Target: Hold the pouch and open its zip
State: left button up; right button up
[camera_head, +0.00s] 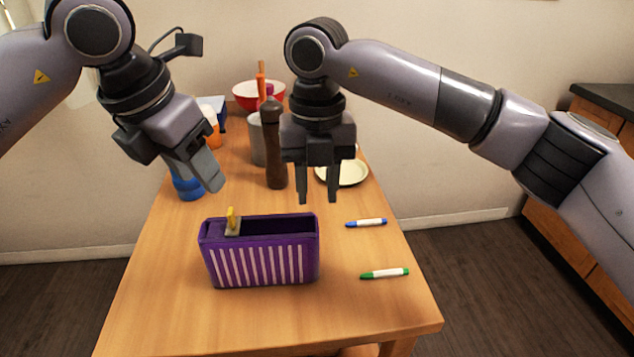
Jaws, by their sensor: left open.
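The purple pouch (265,266) with white stripes stands upright on the table. A dark opening shows along its top. Its zip pull, a yellow tab on a grey slider (232,222), is at the left end of the top. My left gripper (208,180) is above and behind the pouch's left end, angled down and apart from it. I see it side-on, and it is empty. My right gripper (318,196) points down behind and above the pouch's right end. Its two fingers are apart with nothing between them.
On the wooden table (150,325), a blue marker (366,223) and a green marker (384,273) lie right of the pouch. Behind stand a brown pepper mill (274,150), a plate (345,174), a red bowl (258,94) and a blue object (187,188). The front of the table is clear.

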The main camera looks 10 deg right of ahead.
aim_at(317, 241)
notch_tip(317, 241, down, 12)
jog(key=shift+r, duration=0.1)
dwell(0.4)
jog(key=c, duration=0.6)
grip_shut()
